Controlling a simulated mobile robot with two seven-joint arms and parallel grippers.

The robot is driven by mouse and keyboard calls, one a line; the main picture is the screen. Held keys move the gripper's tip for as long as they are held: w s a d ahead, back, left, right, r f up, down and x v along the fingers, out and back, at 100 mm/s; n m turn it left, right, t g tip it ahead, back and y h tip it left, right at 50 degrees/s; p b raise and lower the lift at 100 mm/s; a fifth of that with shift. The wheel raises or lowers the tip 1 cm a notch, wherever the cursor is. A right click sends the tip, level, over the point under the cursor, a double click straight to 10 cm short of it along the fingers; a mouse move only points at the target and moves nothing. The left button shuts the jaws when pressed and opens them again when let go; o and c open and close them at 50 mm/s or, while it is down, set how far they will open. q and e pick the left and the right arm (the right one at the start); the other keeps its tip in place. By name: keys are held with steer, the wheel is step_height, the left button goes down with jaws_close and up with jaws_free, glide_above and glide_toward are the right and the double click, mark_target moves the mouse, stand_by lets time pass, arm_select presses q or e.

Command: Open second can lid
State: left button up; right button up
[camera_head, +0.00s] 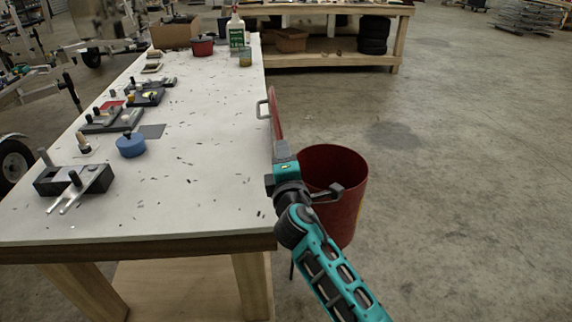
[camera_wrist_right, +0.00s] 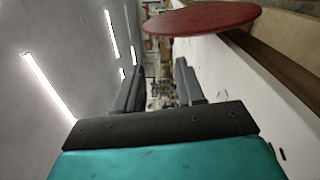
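A red can (camera_head: 345,215) stands on the floor at the right side of the table, its top open. Its red lid (camera_head: 277,118) stands nearly upright, edge-on, between the can and the table edge, with a grey handle (camera_head: 262,109) on the table side. The lid's lower end is hidden behind my right gripper (camera_head: 282,154). The lid also shows as a red disc in the right wrist view (camera_wrist_right: 215,17). There, my right gripper's fingers (camera_wrist_right: 160,88) are apart with nothing seen between them, and the lid is beside them. My left gripper is out of view.
The white table (camera_head: 200,190) fills the left, its edge close to my right gripper. Fixtures and a blue round part (camera_head: 131,145) lie on its left side. A bench (camera_head: 340,50) stands behind. The floor (camera_head: 470,180) at right is clear.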

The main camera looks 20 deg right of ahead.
steer(key=shift+v, duration=1.7)
steer(key=shift+c, duration=0.3)
